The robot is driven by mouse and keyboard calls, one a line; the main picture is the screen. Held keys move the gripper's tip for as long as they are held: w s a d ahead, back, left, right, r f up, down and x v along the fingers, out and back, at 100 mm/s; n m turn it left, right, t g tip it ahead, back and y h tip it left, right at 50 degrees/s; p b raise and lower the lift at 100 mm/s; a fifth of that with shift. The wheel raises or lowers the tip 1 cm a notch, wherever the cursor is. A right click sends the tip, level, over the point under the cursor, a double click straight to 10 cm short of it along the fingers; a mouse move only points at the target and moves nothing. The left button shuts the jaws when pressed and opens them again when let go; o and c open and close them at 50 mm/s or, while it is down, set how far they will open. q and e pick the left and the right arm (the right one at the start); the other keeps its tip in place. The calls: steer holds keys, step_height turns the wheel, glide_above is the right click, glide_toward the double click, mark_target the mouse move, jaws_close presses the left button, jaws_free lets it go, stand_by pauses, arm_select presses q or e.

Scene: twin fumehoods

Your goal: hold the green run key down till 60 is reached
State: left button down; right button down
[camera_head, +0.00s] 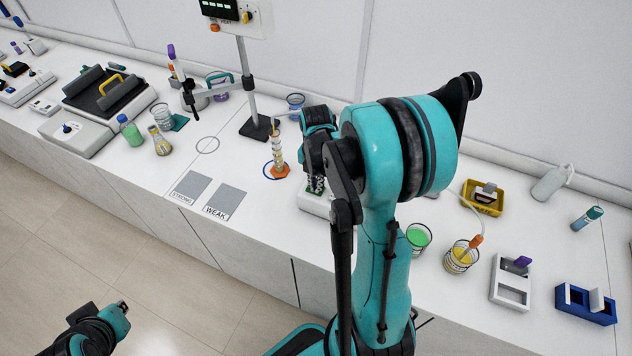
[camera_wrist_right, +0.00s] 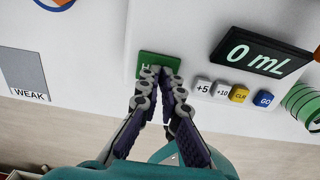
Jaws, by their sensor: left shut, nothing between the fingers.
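In the right wrist view a white device carries a green key (camera_wrist_right: 158,60), its lettering mostly covered, and a black display (camera_wrist_right: 262,52) reading 0 mL. My right gripper (camera_wrist_right: 159,72) has its fingertips together over the green key; I cannot tell whether they touch or press it. Beside it are small +5, +10, CLR and blue GO buttons (camera_wrist_right: 264,99). In the head view the device (camera_head: 313,203) is mostly hidden behind my right arm, and the right gripper (camera_head: 316,184) points down at it. My left gripper (camera_head: 121,304) is shut and empty at the lower left, away from the bench.
A stand (camera_head: 258,128) rises behind. Beakers with green (camera_head: 418,238) and yellow liquid (camera_head: 459,258) stand to the right.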

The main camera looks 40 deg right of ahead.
steer(key=shift+f, duration=0.45)
steer(key=shift+w+d+f, duration=0.1)
steer(key=shift+w+r, duration=0.1)
steer(key=shift+r, duration=0.3)
step_height(320, 180, up, 7)
steer(key=shift+r, duration=0.2)
stand_by(1.4)
